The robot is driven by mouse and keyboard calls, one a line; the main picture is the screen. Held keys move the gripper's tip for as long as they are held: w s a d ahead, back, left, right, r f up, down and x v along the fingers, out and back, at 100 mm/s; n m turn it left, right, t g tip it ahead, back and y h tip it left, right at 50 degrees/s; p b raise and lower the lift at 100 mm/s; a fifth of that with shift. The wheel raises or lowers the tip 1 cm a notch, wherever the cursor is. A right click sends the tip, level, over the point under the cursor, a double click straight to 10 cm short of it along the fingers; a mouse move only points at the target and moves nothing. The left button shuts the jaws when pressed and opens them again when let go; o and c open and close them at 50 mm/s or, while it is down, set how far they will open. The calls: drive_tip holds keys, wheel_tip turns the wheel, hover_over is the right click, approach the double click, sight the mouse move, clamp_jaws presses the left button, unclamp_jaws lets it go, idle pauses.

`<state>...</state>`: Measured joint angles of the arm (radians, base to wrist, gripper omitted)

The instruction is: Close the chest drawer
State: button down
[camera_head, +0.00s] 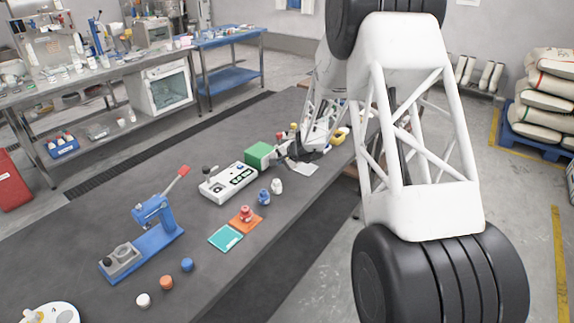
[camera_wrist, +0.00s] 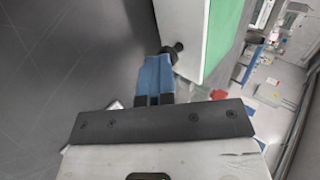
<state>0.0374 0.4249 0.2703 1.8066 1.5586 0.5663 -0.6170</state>
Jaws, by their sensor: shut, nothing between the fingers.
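The chest is a green box (camera_head: 258,155) on the dark table, just behind the white control box. In the wrist view its green side (camera_wrist: 222,38) shows beside a pale front panel (camera_wrist: 190,25), which looks like the drawer front. A black knob (camera_wrist: 176,47) sticks out from this panel. My gripper (camera_wrist: 158,62) has its blue fingers together and empty, with the tips close beside the knob and panel. I cannot tell whether they touch. In the head view my gripper is beside the chest's right side, largely hidden by my arm. How far the drawer stands out cannot be seen.
A white control box (camera_head: 228,182) stands in front of the chest. A blue press (camera_head: 153,215) with a red handle is nearer the front left. Small figures stand near an orange mat (camera_head: 244,220) and a teal mat (camera_head: 225,238). The far-left table surface is clear.

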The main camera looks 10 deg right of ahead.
drive_tip(key=shift+w+a, duration=0.25)
drive_tip(key=shift+a, duration=0.1)
drive_tip(key=shift+s+d, duration=0.1)
drive_tip(key=shift+s+d, duration=0.4)
drive_tip(key=shift+s, duration=0.05)
drive_tip(key=shift+s+d, duration=1.05)
drive_tip(key=shift+d, duration=0.15)
drive_tip(key=v, duration=1)
drive_tip(key=shift+s+d, duration=0.1)
